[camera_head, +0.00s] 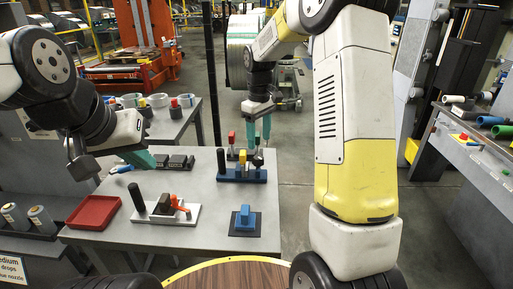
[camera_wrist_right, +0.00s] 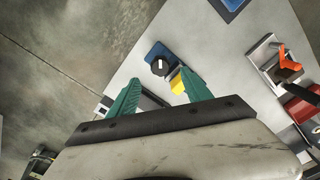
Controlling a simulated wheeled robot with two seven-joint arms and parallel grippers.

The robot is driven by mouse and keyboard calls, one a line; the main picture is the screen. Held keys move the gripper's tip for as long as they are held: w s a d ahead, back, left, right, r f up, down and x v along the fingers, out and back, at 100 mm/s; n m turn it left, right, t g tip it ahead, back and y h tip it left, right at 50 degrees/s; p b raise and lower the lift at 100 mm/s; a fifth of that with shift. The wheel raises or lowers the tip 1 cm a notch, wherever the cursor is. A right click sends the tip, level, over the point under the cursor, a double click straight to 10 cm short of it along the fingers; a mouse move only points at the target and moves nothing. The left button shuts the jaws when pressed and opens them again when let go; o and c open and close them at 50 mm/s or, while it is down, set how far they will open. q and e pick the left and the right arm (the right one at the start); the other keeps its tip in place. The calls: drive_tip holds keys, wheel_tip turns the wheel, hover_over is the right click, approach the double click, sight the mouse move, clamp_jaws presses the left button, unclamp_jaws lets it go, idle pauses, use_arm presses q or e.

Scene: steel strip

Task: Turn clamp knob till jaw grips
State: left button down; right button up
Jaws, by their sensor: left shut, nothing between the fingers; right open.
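In the right wrist view the black clamp knob (camera_wrist_right: 160,67), with a white mark, shows beside the yellow block (camera_wrist_right: 178,82). My right gripper (camera_head: 258,138) is open and points down above the clamp's right end. Its green fingers (camera_wrist_right: 163,82) are apart with nothing held; I cannot tell whether they touch the knob. My left gripper (camera_head: 143,160) is shut and empty above the table's back left. Whether the jaw grips anything is not clear.
A round wooden top (camera_head: 235,275) is in front.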

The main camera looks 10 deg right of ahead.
sight(259, 157)
wheel_tip(259, 157, down, 7)
drive_tip(key=shift+r, duration=0.1)
idle(0.3)
